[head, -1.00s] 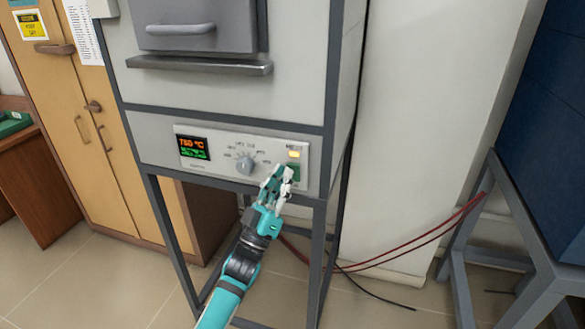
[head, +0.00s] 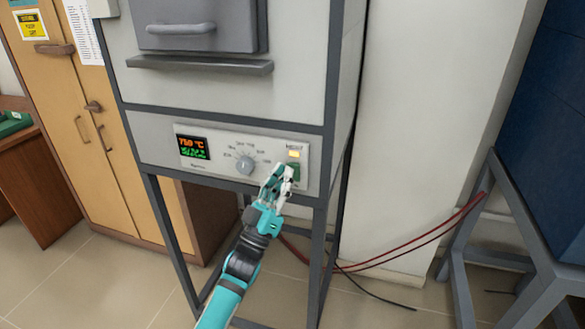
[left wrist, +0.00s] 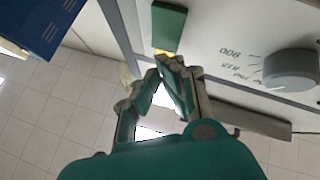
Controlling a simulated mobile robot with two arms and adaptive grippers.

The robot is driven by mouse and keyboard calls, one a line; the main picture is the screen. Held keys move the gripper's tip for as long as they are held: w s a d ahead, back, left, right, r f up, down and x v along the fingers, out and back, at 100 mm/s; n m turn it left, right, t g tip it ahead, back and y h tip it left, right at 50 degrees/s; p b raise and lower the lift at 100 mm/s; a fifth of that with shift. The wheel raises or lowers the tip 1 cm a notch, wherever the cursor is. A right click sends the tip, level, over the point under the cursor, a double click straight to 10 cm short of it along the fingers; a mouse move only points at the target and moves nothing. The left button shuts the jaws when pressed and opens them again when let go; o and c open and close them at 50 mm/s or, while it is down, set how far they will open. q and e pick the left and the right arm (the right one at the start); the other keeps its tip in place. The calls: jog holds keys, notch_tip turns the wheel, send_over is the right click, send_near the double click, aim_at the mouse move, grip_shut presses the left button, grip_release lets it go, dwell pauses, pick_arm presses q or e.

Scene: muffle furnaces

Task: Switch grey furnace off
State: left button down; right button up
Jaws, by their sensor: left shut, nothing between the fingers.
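The grey furnace (head: 230,95) stands on a dark frame. Its control panel (head: 222,172) has a lit display (head: 194,147) with orange and green digits, a round dial (head: 245,164), a lit yellow lamp (head: 294,155) and a green switch (head: 294,172) below the lamp. My left gripper (head: 283,172) is shut and empty, with its tips at the lower left of the green switch. In the left wrist view the fingertips (left wrist: 163,62) are together close to the lamp and the green switch (left wrist: 168,27); I cannot tell if they touch. The dial (left wrist: 291,69) is at the right. My right gripper is not in view.
The furnace door handle (head: 180,29) and a ledge (head: 200,65) are above the panel. A wooden cabinet (head: 85,120) stands at the left. A blue unit (head: 545,120) on a grey stand is at the right. Red cables (head: 420,240) run between the stands.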

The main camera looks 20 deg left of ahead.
pick_arm(q)
jog(key=shift+w, duration=0.3)
jog(key=shift+w, duration=0.3)
dwell(0.7)
jog(key=shift+s, duration=0.1)
jog(key=shift+s, duration=0.7)
jog(key=shift+s, duration=0.1)
jog(key=shift+s+a+f+p, duration=0.15)
jog(key=shift+s+p, duration=0.45)
jog(key=shift+s, duration=0.6)
jog(key=shift+s+d+f+p, duration=0.15)
jog(key=shift+s+p, duration=0.45)
jog(key=shift+s, duration=0.6)
jog(key=shift+a, duration=0.1)
